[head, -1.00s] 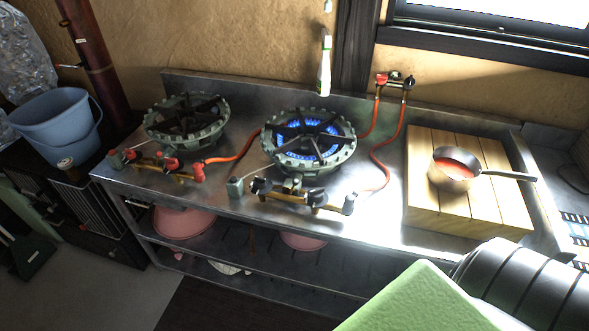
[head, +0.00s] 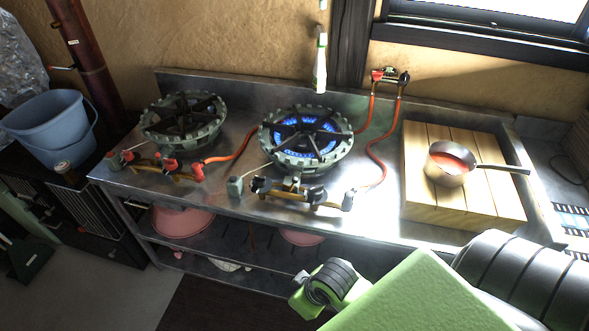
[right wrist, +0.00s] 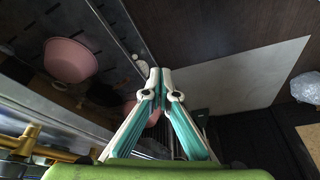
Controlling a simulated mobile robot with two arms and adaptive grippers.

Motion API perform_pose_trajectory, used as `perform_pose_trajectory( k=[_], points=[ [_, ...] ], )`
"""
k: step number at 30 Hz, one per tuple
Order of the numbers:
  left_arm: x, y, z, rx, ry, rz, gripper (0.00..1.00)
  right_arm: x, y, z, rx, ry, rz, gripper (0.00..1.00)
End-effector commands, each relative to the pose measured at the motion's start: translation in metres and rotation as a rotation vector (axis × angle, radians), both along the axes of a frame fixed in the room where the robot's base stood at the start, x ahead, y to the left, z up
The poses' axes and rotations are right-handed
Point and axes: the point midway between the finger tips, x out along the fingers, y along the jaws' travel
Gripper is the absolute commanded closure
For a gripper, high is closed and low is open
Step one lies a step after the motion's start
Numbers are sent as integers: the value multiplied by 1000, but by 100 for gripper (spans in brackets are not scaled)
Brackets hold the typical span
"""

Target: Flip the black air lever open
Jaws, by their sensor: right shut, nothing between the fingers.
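The right burner (head: 305,140) is lit with blue flames on the steel counter. Black fittings (head: 312,194) sit along the brass pipe at its front; the black air lever is among them, but I cannot tell which one it is or its exact position. My right arm reaches in from the lower right in the head view, low in front of the counter, its fingers not visible there. In the right wrist view my right gripper (right wrist: 160,72) is shut and empty, apart from the burner. My left gripper is not in view.
An unlit burner (head: 184,122) with red fittings stands to the left. A saucepan (head: 448,172) of red sauce rests on a wooden board (head: 423,203). Orange hoses (head: 375,150) run to a wall valve (head: 390,76). Pink bowls (head: 182,221) sit on the shelf below.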

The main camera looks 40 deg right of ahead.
Motion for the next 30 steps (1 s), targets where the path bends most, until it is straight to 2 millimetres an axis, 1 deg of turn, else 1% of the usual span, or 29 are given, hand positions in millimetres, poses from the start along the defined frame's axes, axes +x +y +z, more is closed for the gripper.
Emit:
perform_pose_trajectory(
  k=[1, 3, 5, 8, 11, 14, 15, 17, 18, 21, 24, 25, 27, 30],
  points=[
    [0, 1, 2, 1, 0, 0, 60, 13, -6, 16, 4, -22, 32, 100],
    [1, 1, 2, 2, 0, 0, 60, 26, -9, 29, 24, -37, 72, 100],
    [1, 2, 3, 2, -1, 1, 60, 38, -13, 39, 40, -50, 102, 100],
    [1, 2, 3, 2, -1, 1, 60, 62, -26, 53, 65, -68, 144, 100],
    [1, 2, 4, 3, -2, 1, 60, 93, -48, 71, 92, -91, 168, 100],
    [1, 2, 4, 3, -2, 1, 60, 134, -83, 99, 125, -127, 157, 100],
    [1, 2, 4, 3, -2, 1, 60, 151, -100, 115, 142, -147, 141, 100],
    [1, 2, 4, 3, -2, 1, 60, 176, -126, 141, 166, -182, 110, 100],
    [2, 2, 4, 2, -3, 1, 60, 191, -141, 159, 183, -207, 86, 100],
    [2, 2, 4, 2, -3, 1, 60, 218, -174, 199, 218, -264, 31, 100],
    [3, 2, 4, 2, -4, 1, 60, 233, -194, 227, 243, -305, -6, 100],
    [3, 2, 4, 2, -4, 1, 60, 236, -198, 233, 248, -314, -12, 100],
    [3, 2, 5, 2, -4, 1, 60, 240, -201, 238, 256, -323, -22, 100],
    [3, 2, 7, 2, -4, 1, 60, 246, -199, 235, 262, -327, -26, 100]
  ],
)
